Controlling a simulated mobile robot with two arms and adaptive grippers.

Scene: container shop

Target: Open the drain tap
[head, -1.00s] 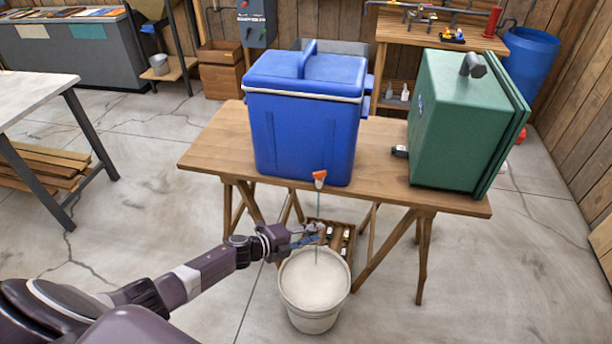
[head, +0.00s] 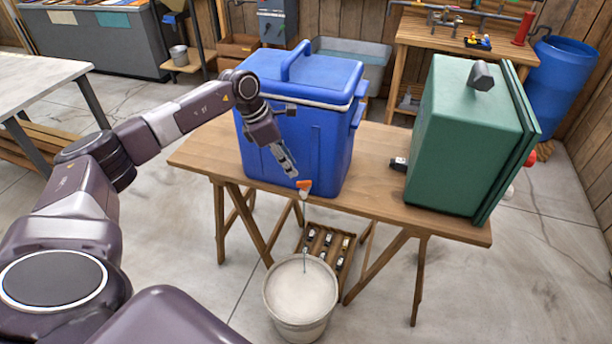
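The blue cooler (head: 335,140) stands on the wooden table, its lid shut and its handle raised. Its drain tap (head: 304,187), with an orange top and pale body, sticks out low on the front. A thin bluish line shows below the tap, down to the pale bucket (head: 270,300) on the floor; I cannot tell whether it is water or a cord. My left gripper (head: 290,168) points down in front of the cooler, just above and left of the tap, apparently apart from it. Its fingers look close together, seen side-on. My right gripper is out of view.
The wooden table (head: 380,195) also carries a green box (head: 455,150) at its right, with a small dark fitting facing the cooler. A rack of small items (head: 325,243) sits under the table. The tabletop between cooler and green box is clear.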

